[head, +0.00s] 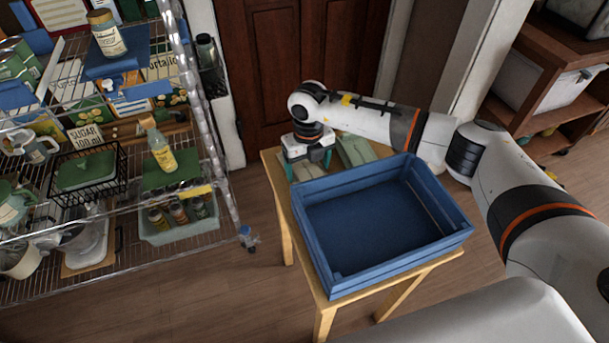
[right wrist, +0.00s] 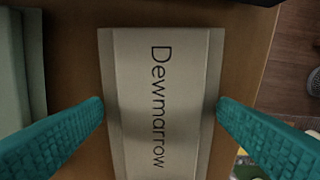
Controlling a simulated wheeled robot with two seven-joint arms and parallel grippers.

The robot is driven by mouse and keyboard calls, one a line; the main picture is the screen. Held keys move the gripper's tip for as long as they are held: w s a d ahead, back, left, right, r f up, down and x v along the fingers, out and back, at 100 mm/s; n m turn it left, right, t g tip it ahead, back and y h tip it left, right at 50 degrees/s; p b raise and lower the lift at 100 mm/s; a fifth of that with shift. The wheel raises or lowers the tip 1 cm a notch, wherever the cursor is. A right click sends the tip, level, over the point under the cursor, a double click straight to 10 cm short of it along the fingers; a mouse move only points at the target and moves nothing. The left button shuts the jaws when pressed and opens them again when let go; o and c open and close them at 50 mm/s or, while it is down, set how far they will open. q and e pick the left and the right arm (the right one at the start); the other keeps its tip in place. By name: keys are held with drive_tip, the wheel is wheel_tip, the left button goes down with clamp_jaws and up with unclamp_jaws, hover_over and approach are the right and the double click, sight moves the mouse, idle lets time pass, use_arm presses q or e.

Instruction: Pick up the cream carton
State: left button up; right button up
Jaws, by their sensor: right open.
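The cream carton (right wrist: 160,60), lettered "Dewmarrow", lies on the wooden table between the two teal fingers of my right gripper (right wrist: 161,106) in the right wrist view. A gap shows between the carton's left side and the left finger; the right finger's tip is close to its right edge, and I cannot tell if they touch. In the head view my right gripper (head: 306,163) points down over the carton (head: 304,173) behind the blue crate, and partly hides it. The gripper is open. My left gripper is not in view.
A pale green carton (head: 356,150) lies to the right of the gripper, behind the blue crate (head: 330,262). The empty crate takes up most of the table (head: 272,170). A wire rack (head: 218,160) with jars, bottles and boxes stands at left. Wooden shelves (head: 545,75) stand at right.

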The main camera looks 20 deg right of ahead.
drive_tip(key=shift+f, duration=0.45)
drive_tip(key=shift+r, duration=0.1)
drive_tip(key=c, duration=1.1)
drive_tip(key=shift+o, duration=0.2)
drive_tip(key=shift+r, duration=0.15)
